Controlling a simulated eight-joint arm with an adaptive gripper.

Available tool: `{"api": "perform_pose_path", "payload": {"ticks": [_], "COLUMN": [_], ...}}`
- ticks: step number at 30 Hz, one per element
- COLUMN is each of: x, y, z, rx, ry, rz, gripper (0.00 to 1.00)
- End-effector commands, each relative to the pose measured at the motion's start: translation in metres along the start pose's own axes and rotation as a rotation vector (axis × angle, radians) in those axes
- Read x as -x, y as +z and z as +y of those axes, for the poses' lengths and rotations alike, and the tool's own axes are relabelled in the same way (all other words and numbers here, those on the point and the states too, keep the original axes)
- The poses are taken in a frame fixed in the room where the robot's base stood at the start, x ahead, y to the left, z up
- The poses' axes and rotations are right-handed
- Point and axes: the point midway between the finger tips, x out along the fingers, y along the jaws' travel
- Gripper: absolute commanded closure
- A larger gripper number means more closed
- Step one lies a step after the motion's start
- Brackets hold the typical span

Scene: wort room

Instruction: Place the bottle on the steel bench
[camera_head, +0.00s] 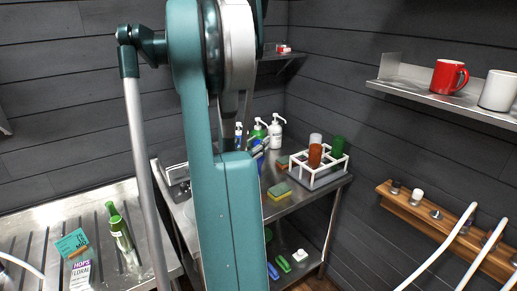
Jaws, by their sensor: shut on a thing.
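The steel bench (300,208) stands in the back corner, partly hidden behind my teal arm. Two white-topped pump bottles, one green (259,130) and one white (276,133), stand at its back. A blue item (260,155) with grey parts beside it shows at the right edge of my arm; I cannot tell what it is. A slim green bottle (121,236) is on the ribbed drainboard at the left. I cannot tell which bottle is the task's. My arm hides my gripper and whatever is in it.
A white rack (325,178) with red and green cups and a yellow-green sponge (279,191) occupy the bench's right part. Its front right top is bare. The drainboard (30,222) also holds cards. A wall shelf (425,97) with mugs and a wooden rack (440,222) are at right.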

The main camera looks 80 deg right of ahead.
Motion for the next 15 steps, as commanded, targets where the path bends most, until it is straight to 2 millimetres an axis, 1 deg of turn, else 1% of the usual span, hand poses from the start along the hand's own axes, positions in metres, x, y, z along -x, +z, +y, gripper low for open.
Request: {"api": "perform_pose_path", "payload": {"ticks": [1, 3, 6, 15], "x": [0.000, 0.000, 0.000, 0.000], "y": [-0.007, -0.013, -0.019, -0.020], "z": [0.000, 0.000, 0.000, 0.000], "rx": [0.000, 0.000, 0.000, 0.000], "ry": [0.000, 0.000, 0.000, 0.000], "rz": [0.000, 0.000, 0.000, 0.000], "gripper": [0.92, 0.92, 0.92, 0.92]}}
